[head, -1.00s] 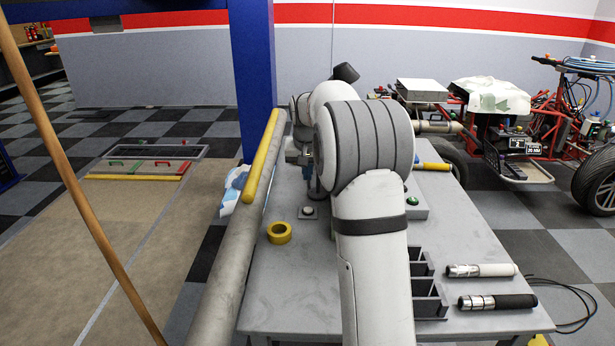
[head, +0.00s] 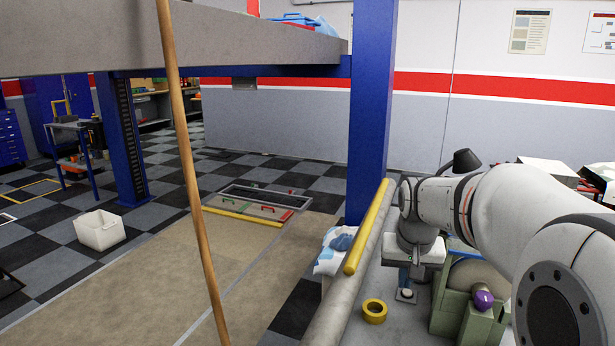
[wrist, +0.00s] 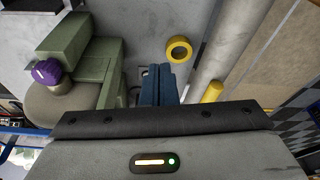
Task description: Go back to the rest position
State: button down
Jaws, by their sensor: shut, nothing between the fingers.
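My gripper shows in the wrist view as a pair of blue fingers (wrist: 158,72), closed together with nothing between them. It points down over the grey table (wrist: 135,22). In the head view my arm comes in from the right and its wrist bends down over the table, where the fingers are hard to make out. A yellow tape roll (head: 374,311) lies on the table to the left of the wrist, and it also shows in the wrist view (wrist: 178,49).
A green block-like fixture (head: 452,312) with a purple knob (head: 483,299) stands close to my arm. A grey pipe (head: 345,300) and a yellow bar (head: 366,228) run along the table's left side. A wooden pole (head: 190,170) and a blue post (head: 373,110) stand nearby.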

jog(key=s+a+n+p, duration=0.1)
jog(key=s+a, duration=0.1)
jog(key=s, duration=0.8)
jog(key=s+a+f+n+p, duration=0.1)
jog(key=s+a+p, duration=0.1)
jog(key=s, duration=0.8)
jog(key=shift+a+f+y, duration=0.3)
jog(key=shift+a, duration=0.2)
jog(key=shift+s, duration=0.1)
